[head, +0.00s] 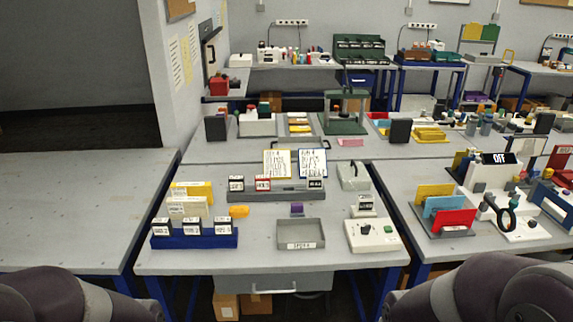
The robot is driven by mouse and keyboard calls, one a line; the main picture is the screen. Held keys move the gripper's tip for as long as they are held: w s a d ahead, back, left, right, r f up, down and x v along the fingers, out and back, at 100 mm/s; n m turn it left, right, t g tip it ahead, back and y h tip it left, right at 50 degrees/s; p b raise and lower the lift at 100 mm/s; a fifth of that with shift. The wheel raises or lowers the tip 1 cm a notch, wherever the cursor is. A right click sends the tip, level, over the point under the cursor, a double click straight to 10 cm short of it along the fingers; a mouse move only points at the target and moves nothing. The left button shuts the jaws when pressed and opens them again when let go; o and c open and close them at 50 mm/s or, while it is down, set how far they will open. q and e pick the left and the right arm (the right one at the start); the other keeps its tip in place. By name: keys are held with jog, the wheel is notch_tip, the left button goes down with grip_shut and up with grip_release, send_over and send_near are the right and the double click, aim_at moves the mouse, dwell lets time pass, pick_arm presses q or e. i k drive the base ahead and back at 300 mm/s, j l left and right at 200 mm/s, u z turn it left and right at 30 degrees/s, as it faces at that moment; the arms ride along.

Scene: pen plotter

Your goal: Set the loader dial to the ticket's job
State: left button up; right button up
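A cream control box (372,236) stands at the front right of the middle table. A dark knob (366,229), which looks like a dial, and a small green button are on its top; the knob's setting is too small to read. Two upright written cards, one yellow-edged (277,164) and one blue-edged (313,163), stand behind a grey rack; which one is the ticket I cannot tell, and their writing is unreadable. Only grey links of my arms show at the lower left and lower right corners. Neither gripper is in view.
A blue rack (194,240) with labelled blocks stands at the left. A grey tray (300,234) lies left of the control box. The grey rack (276,195) holds labelled blocks. Orange and purple pieces lie between.

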aim_at(364, 229)
jog(key=i+l+z, duration=0.2)
jog(key=i+z, duration=0.55)
jog(key=i, duration=0.25)
jog(key=i+z, duration=0.4)
jog(key=i, duration=0.15)
